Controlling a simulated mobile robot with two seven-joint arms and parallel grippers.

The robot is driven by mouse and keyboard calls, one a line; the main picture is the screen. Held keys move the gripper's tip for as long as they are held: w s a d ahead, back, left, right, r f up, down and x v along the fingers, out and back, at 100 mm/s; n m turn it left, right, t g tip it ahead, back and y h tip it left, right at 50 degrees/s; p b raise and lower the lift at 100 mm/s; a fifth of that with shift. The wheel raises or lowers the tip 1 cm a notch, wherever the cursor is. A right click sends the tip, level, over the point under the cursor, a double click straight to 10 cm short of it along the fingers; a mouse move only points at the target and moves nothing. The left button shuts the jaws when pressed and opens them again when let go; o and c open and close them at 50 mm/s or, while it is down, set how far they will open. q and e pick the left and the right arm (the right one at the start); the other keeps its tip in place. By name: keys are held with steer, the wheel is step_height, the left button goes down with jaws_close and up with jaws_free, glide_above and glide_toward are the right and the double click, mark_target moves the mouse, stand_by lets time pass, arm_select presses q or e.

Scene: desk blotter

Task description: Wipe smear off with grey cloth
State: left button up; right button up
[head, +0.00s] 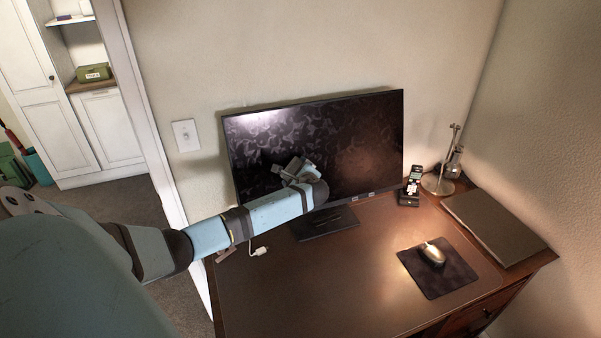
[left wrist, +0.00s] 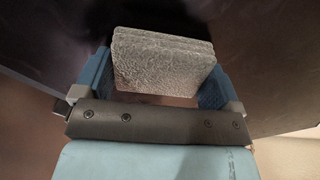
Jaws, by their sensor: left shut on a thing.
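My left gripper (left wrist: 158,82) is shut on a folded grey cloth (left wrist: 165,65), which sits between its two blue fingers in the left wrist view. In the head view my left gripper (head: 296,170) is in front of the lower middle of the dark monitor (head: 350,135). Pale blotchy smear marks (head: 280,135) spread over much of the screen. I cannot tell whether the cloth touches the screen. The cloth is hard to make out in the head view, and my arm hides part of the screen's bottom edge. My right gripper is not in view.
A black mouse pad (head: 438,280) with a mouse (head: 432,253) lies on the wooden desk (head: 320,290). A phone (head: 411,185) on a stand, a metal lamp (head: 440,180) and a dark flat folder (head: 494,225) are at the right. A white cable (head: 259,251) lies near the desk's left edge.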

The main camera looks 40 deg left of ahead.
arm_select(q)
steer(key=shift+v, duration=2.95)
steer(key=shift+d, duration=0.1)
steer(key=shift+v, duration=1.45)
